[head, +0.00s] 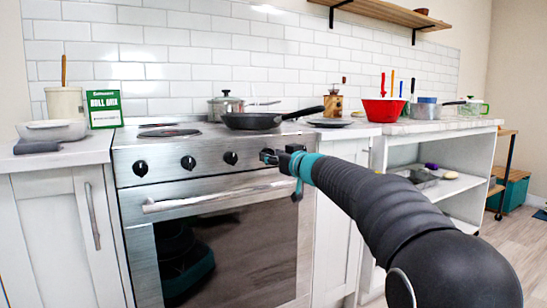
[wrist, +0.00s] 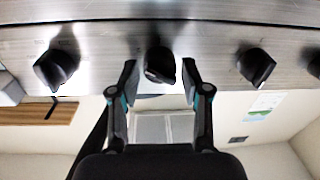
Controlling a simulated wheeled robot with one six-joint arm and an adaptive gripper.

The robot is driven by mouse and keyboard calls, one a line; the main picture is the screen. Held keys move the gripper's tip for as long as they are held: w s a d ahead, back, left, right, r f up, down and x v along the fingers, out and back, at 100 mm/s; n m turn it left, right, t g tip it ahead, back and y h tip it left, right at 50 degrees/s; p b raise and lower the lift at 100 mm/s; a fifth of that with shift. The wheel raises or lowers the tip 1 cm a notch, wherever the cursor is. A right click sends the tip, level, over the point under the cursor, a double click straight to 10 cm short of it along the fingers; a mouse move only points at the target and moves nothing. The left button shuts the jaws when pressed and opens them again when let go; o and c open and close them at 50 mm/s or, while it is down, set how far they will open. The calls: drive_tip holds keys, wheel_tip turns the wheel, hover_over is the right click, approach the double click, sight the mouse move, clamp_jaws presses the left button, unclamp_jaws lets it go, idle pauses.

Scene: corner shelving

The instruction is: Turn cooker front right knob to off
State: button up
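The steel cooker (head: 190,150) stands in the middle of the head view, with a row of black knobs along its front panel. My gripper (head: 272,158) is at the right part of this panel. In the wrist view, which looks upside down, my open gripper (wrist: 160,78) has one fingertip on each side of a black knob (wrist: 160,65), with a gap on both sides. Other knobs show to the left (wrist: 56,68) and right (wrist: 256,67) of it. My gripper and arm hide the panel's right end in the head view. The knob's markings are not readable.
A black frying pan (head: 255,121) sits on the hob, its handle pointing right. A steel pot (head: 226,106) stands behind it. The oven handle (head: 215,195) runs below the knobs. A red bowl (head: 383,110) stands on the right counter. Floor shows at the far right.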

drive_tip(key=c, duration=0.6)
drive_tip(key=shift+c, duration=0.2)
